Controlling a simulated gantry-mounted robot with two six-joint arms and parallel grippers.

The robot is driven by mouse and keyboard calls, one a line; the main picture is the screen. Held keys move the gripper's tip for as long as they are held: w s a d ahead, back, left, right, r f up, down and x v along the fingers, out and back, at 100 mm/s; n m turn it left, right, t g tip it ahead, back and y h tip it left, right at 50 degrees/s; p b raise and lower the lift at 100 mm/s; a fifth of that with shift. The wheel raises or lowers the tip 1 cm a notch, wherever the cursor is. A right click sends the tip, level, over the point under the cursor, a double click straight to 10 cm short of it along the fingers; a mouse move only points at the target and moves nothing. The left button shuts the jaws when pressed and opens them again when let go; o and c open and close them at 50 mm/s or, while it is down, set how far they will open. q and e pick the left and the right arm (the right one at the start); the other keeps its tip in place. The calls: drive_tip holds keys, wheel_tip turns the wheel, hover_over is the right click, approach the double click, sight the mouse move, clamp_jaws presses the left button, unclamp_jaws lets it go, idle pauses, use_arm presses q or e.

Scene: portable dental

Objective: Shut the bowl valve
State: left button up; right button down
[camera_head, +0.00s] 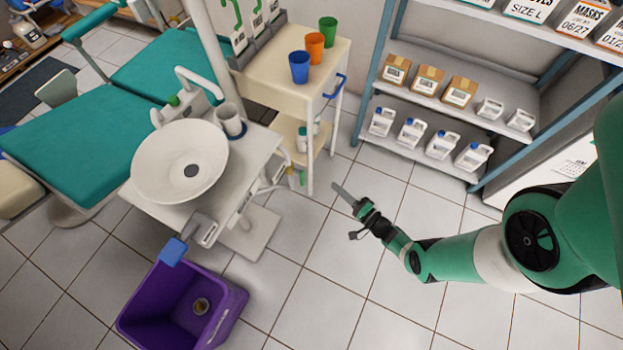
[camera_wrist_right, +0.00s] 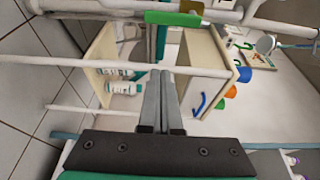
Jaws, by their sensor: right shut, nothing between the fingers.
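The bowl (camera_head: 180,160) is a white round basin with a dark drain, on a pale unit left of centre in the head view. A green bar-shaped handle (camera_wrist_right: 173,18) lies along white pipework at the top of the right wrist view; it looks like a valve lever, but I cannot tell for certain. My right gripper (camera_head: 338,188) is shut and empty, over the floor right of the cart and pointing toward the unit. In the wrist view its fingers (camera_wrist_right: 160,75) are together, apart from the green handle. My left gripper is out of view.
A beige cart (camera_head: 270,72) with blue, orange and green cups stands between unit and shelves. A purple bin (camera_head: 230,312) sits below the bowl. A shelf rack (camera_head: 440,115) with boxes and jugs stands behind. The tiled floor around my right gripper is clear.

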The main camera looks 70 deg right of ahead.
drive_tip(key=b+x, duration=0.3)
drive_tip(key=x, duration=0.8)
drive_tip(key=a, duration=0.4)
drive_tip(key=shift+s+a, duration=0.1)
drive_tip(key=shift+s, duration=0.15)
drive_tip(key=shift+s+a, duration=0.1)
